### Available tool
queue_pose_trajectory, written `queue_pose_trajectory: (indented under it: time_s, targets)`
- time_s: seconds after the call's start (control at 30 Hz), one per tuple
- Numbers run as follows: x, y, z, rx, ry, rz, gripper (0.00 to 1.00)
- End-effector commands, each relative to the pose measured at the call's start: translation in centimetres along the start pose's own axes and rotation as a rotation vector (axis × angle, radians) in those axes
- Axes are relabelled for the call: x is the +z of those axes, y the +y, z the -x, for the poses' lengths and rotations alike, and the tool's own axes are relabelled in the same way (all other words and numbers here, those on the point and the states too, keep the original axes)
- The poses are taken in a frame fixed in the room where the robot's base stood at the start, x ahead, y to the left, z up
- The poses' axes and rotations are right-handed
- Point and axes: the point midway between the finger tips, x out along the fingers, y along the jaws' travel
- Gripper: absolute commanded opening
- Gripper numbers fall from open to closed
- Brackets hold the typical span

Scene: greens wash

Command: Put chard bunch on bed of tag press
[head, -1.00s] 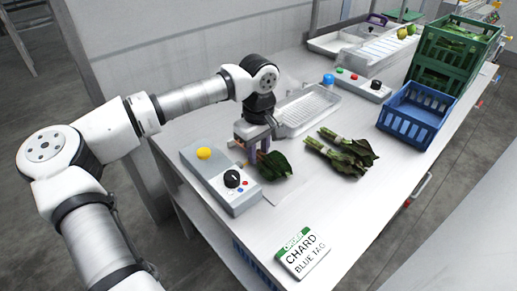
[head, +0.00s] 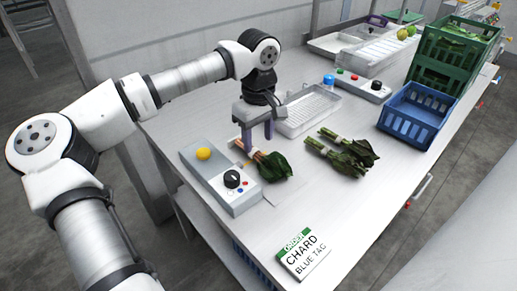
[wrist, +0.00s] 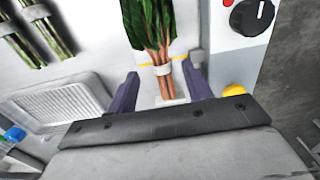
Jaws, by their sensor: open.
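A chard bunch (head: 272,162) with dark green leaves and reddish stems lies beside the tag press (head: 222,178), a grey box with a yellow button and black knob. Its stems point toward the press's far end, on or over a small pale plate that is mostly hidden. My gripper (head: 256,140) is open and empty just above the stem end. In the wrist view, the fingers of my gripper (wrist: 163,88) stand apart on either side of the stems.
More green bunches (head: 342,152) lie to the right. A blue crate (head: 418,112) and green crates (head: 450,50) stand at back right. A chard sign (head: 303,254) lies in front.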

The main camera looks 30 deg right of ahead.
Motion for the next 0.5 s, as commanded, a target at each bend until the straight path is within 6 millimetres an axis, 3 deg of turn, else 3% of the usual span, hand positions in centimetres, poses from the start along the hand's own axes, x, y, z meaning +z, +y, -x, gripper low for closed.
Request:
queue_pose_trajectory:
  time_s: [0.23, 0.5]
  targets:
    - [0.0, 0.0, 5.1, 0.000, 0.002, -0.001, 0.50]
    - [0.1, 0.0, 7.2, 0.000, 0.000, -0.002, 0.50]
